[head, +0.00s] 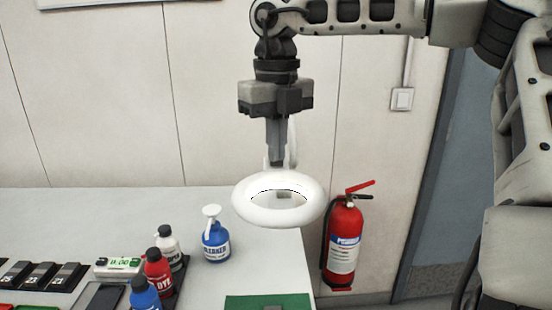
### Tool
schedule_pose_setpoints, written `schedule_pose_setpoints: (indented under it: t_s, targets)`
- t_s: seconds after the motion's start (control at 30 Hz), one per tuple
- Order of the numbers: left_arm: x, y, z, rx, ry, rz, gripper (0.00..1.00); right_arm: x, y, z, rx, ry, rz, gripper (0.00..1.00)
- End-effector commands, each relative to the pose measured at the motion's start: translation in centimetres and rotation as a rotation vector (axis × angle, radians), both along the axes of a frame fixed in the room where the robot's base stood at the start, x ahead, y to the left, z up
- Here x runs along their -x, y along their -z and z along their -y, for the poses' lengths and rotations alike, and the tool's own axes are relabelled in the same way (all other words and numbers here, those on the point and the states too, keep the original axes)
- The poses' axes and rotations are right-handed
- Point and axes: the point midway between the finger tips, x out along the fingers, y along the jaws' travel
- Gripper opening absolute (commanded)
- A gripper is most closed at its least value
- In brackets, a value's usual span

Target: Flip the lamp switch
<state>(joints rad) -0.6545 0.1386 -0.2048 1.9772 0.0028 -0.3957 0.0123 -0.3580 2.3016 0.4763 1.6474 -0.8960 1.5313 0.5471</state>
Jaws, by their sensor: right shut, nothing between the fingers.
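The lamp (254,214) is a white ring-shaped head on a pale stem, above the right end of the table. Its switch cannot be made out; a small grey part shows through the ring's opening. My right gripper (277,163) points straight down with its fingers together and nothing between them. Its fingertips are just above or behind the ring's far rim, by the stem; whether they touch the lamp I cannot tell. My left gripper is not in view.
The grey table (100,210) holds a blue cleaner bottle (216,243), a red dye bottle (158,271), other bottles, a timer (118,266) and a green mat (268,302). A fire extinguisher (343,245) hangs right of the table. A wall switch (402,99) is at upper right.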

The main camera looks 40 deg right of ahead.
Motion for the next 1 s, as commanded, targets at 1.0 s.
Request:
schedule_pose_setpoints:
  t_s: [1.0]
  targets:
    - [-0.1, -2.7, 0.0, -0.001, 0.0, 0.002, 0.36, 0.0, -3.6, 0.0, 0.001, 0.0, 0.001, 0.0]
